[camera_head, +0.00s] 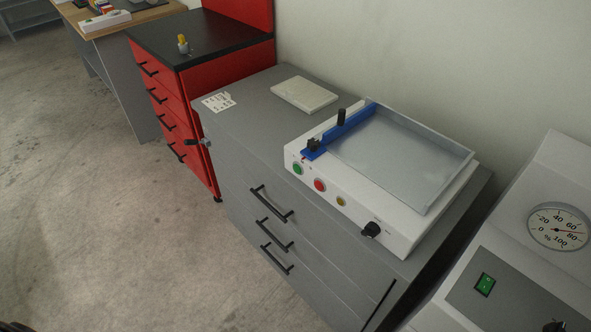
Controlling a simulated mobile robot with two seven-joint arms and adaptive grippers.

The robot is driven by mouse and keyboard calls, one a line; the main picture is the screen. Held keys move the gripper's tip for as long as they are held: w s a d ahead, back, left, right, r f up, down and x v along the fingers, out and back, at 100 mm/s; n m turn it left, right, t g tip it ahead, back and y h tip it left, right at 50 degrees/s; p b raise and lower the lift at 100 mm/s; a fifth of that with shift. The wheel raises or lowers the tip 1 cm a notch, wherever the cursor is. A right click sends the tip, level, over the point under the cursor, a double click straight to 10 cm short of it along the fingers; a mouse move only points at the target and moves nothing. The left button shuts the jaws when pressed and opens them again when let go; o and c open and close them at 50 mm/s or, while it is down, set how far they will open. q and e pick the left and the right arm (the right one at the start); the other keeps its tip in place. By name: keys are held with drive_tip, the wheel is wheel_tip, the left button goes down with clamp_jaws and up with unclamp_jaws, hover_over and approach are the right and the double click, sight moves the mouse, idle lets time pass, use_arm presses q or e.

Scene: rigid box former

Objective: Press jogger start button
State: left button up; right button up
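The jogger (362,216) is a white machine on top of a grey cabinet, with a shallow clear-grey tray (400,160) and a blue guide bar (340,130) with black knobs. Its sloping front panel carries a green button (297,169), a red button (320,185), a small yellow button (341,201) and a black rotary knob (371,229). The green button is at the panel's left end and nothing covers it. The button labels are too small to read. Neither of my grippers can be made out in the head view.
The grey cabinet (255,165) has black drawer handles and bears a pale stack (304,95) and a marked white card (218,102). A red drawer cabinet (200,85) stands behind; a gauge machine (530,245) stands right. Floor at left is clear.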

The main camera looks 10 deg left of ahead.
use_arm(q)
clamp_jaws()
idle(0.9)
